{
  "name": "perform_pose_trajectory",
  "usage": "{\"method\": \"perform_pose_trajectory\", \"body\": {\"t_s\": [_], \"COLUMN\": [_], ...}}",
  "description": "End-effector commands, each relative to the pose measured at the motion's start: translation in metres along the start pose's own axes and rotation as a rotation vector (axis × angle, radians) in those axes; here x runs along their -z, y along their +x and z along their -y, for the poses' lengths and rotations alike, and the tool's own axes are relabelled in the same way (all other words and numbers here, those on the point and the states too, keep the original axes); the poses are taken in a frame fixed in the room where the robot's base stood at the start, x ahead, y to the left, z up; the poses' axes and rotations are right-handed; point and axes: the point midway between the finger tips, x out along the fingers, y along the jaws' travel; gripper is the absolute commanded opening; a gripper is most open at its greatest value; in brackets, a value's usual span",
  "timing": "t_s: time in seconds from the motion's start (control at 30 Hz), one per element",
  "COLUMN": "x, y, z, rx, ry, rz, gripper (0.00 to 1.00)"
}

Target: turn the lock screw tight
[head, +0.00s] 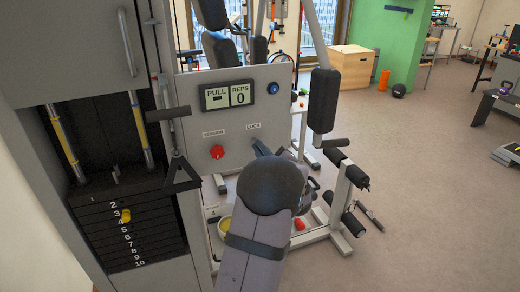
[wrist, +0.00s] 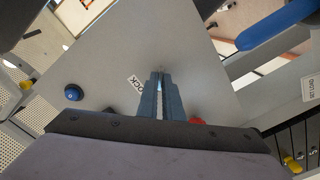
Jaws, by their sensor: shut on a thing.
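A red knob (head: 217,151) sits left of my gripper, close beside the fingers in the wrist view (wrist: 197,121). A blue button (head: 273,88) and a PULL/REPS display (head: 228,95) are above. A weight stack (head: 124,232) stands left; a padded black lever (head: 323,100) hangs right.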

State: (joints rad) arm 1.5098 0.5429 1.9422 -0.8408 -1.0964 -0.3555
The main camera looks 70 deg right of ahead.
Motion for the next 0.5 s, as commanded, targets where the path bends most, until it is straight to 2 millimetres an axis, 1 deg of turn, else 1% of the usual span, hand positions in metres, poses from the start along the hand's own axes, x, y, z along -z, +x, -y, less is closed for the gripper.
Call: {"method": "perform_pose_trajectory", "body": {"t_s": [0.5], "x": [0.0003], "y": [-0.0003], "z": [-0.0004], "rx": [0.001], "ry": [0.492], "rz": [0.003], "gripper": [0.00]}}
